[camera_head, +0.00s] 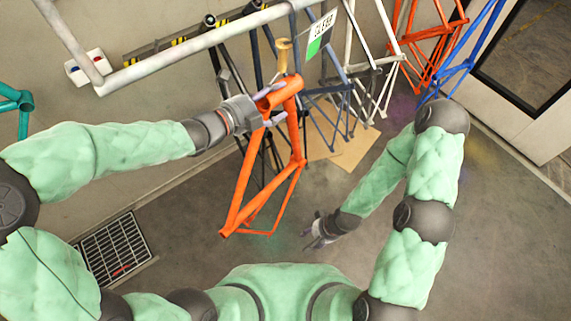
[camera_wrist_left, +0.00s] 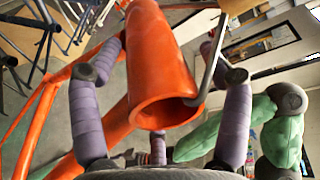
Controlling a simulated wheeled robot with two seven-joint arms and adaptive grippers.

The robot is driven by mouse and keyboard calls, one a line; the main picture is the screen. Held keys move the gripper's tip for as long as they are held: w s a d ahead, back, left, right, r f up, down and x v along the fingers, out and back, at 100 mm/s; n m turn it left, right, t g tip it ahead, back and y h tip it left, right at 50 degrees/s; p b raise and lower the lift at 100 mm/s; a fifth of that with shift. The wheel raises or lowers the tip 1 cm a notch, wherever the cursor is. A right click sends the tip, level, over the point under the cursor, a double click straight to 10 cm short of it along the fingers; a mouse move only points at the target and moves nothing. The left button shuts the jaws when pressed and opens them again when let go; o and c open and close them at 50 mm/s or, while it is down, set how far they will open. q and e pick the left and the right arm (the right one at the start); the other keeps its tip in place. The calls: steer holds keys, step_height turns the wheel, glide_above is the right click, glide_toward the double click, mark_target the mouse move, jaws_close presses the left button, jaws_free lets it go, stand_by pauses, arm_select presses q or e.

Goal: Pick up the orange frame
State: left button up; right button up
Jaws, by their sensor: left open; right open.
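The orange frame (camera_head: 245,180) hangs below the white rail in the head view, its wide tube end up and its thin end low. My left gripper (camera_head: 272,106) is at its upper tube. In the left wrist view the open fingers (camera_wrist_left: 160,95) stand on either side of the orange tube (camera_wrist_left: 155,60), with gaps visible, so it is not clamped. A grey hook (camera_wrist_left: 212,55) runs to the tube's open end. My right gripper (camera_head: 318,232) is open and empty, low over the floor, to the right of the frame's lower end.
The white rail (camera_head: 190,45) crosses the upper left. Dark frames (camera_head: 335,95) hang behind the orange one, near a green-and-white tag (camera_head: 319,35). Another orange frame (camera_head: 425,40) and a blue frame (camera_head: 465,65) hang at upper right. A floor grate (camera_head: 115,250) lies lower left.

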mark_target(283, 92)
arm_select(q)
steer(key=shift+x, duration=1.95)
steer(key=shift+r, duration=0.1)
steer(key=shift+a, duration=0.1)
jaws_close()
steer(key=shift+w+r, duration=0.15)
steer(key=shift+r, duration=0.05)
